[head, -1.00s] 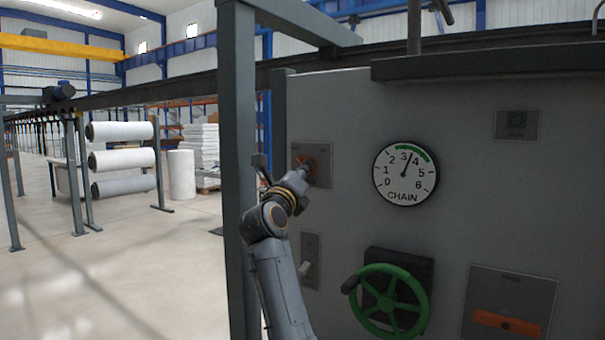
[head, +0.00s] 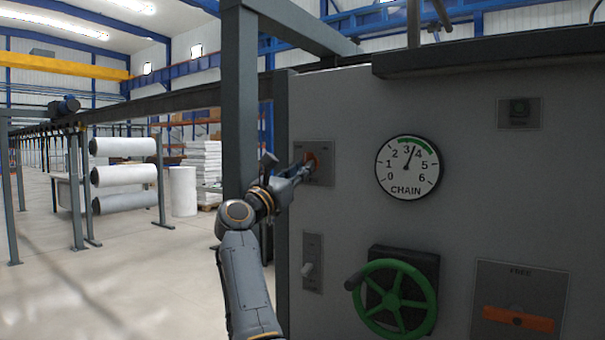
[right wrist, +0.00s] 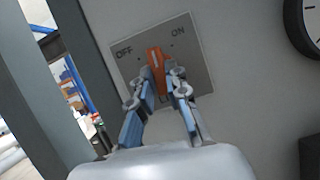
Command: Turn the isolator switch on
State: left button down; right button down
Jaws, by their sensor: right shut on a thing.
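The isolator switch is an orange handle (right wrist: 156,68) on a grey square plate (right wrist: 203,75) marked OFF at left and ON at right. In the right wrist view the handle stands between the two marks, roughly upright relative to the plate. My right gripper (right wrist: 161,87) is shut on the handle, one finger on each side. The fingers hide the handle's lower part. In the head view the plate (head: 326,176) is on the grey cabinet, and my right gripper (head: 302,171) reaches it from the left. My left gripper is not in view.
The cabinet also carries a CHAIN gauge (head: 408,167), a green handwheel (head: 397,298), a small toggle switch (head: 308,269) and an orange handle marked FREE (head: 519,319). A grey post (head: 238,95) stands close beside my arm. Open floor lies to the left, with white rolls (head: 124,174) beyond.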

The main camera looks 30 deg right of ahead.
jog(key=m+g, duration=0.1)
jog(key=m+g+p, duration=0.1)
jog(key=m, duration=0.1)
jog(key=m+p, duration=0.1)
jog(key=m, duration=0.1)
jog(key=shift+w+a+r+g, duration=0.1)
jog(key=shift+w+r+g, duration=0.15)
jog(key=shift+g, duration=0.15)
jog(key=m+g+p, duration=0.2)
jog(key=m+p, duration=0.1)
jog(key=m, duration=0.1)
jog(key=shift+w+a+f+m+g+p, duration=0.1)
jog(key=shift+m+g+p, duration=0.1)
jog(key=shift+m+p, duration=0.3)
jog(key=shift+f+m+g+p, duration=0.1)
jog(key=shift+m+g+p, duration=0.15)
jog(key=shift+m, duration=0.35)
jog(key=c, duration=1.3)
grip_release()
jog(key=v, duration=1.2)
jog(key=shift+r, duration=0.1)
